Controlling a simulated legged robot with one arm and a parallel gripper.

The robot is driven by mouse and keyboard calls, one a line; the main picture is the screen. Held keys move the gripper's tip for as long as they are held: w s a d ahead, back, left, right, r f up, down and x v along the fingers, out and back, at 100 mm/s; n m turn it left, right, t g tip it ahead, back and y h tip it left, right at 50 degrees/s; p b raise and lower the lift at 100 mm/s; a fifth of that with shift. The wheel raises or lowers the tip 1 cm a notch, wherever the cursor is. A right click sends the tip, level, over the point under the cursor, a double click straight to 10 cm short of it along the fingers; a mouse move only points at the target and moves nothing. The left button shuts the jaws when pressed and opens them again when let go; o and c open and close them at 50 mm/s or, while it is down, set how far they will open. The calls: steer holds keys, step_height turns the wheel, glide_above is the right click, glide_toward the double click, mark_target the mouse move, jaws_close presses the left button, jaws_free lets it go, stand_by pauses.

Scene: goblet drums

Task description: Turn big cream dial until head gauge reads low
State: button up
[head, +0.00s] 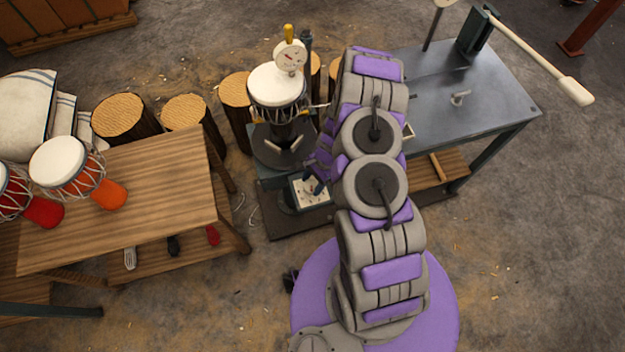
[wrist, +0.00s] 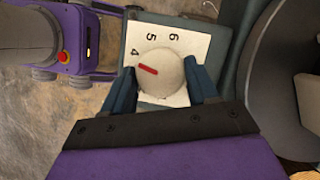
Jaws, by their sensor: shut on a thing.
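The big cream dial (wrist: 160,74) sits on a white numbered plate (wrist: 185,40) in the wrist view. Its red pointer mark is aimed near the 4; 5 and 6 also show. My gripper (wrist: 160,85) has its two dark blue fingers on either side of the dial, shut on it. In the head view my gripper (head: 318,185) is at the plate (head: 310,192), and the dial is mostly hidden there. The round white gauge (head: 290,57) stands over the white head of a goblet drum (head: 277,88); its reading is too small to tell.
The drum stands on a dark round stand (head: 283,148) just behind the plate. A wooden table (head: 150,190) with red and orange drums is at left. A grey metal bench (head: 470,95) with a long cream-ended lever (head: 545,62) is at right. Log stumps (head: 125,116) stand behind.

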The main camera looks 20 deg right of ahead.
steer(key=shift+w+m, duration=0.1)
steer(key=shift+m, duration=0.4)
steer(key=o, duration=1)
steer(key=shift+o, duration=0.2)
steer(key=shift+r, duration=0.1)
steer(key=p+v, duration=0.4)
steer(key=v, duration=1.3)
steer(key=shift+s, duration=0.3)
steer(key=shift+r, duration=0.1)
